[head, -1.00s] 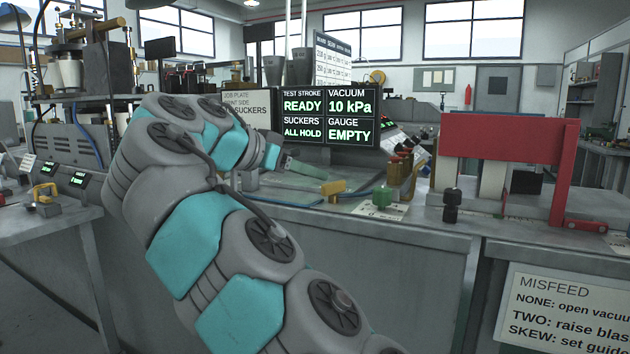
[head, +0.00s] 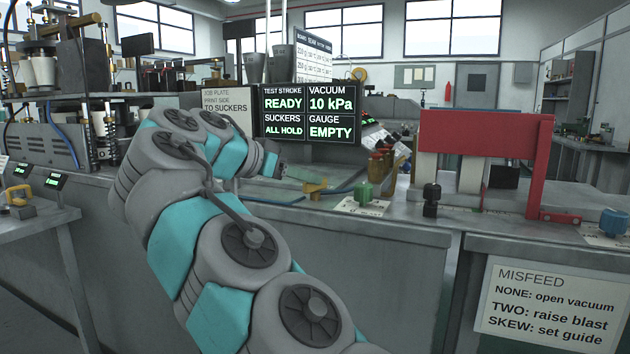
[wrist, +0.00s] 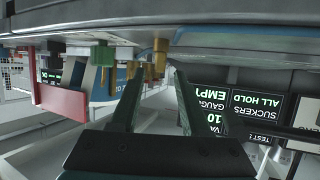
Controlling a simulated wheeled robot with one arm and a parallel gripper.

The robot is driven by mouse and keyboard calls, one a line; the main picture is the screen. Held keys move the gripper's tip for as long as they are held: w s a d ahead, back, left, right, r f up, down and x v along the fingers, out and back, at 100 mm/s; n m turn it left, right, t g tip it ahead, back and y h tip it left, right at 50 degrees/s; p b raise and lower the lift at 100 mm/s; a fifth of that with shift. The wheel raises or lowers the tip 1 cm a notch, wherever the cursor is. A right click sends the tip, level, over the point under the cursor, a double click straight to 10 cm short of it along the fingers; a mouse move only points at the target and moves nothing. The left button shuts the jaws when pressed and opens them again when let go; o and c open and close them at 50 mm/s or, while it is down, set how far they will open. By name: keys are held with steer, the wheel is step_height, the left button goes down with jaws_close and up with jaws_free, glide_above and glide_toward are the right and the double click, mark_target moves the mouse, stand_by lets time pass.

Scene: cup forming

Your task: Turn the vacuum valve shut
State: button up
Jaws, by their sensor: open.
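The vacuum valve appears to be the yellow handle (head: 317,188) on the bench, beside a blue hose; I see no label on it. In the wrist view, which is upside down, a yellow handle (wrist: 160,50) shows just beyond and between my fingertips. My gripper (wrist: 157,72) is open, with nothing between its fingers. In the head view my gripper (head: 300,176) is small and partly hidden by my arm, just left of the yellow handle. Contact cannot be told. The screen (head: 311,112) reads VACUUM 10 kPa, SUCKERS ALL HOLD, GAUGE EMPTY.
A green knob (head: 363,192) and a black knob (head: 431,197) stand right of the handle. A red frame (head: 541,165) stands further right, with a blue knob (head: 612,222) beyond it. Brass-coloured fittings (head: 380,167) stand behind the green knob.

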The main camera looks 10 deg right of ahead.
steer(key=shift+x, duration=1.95)
jaws_close()
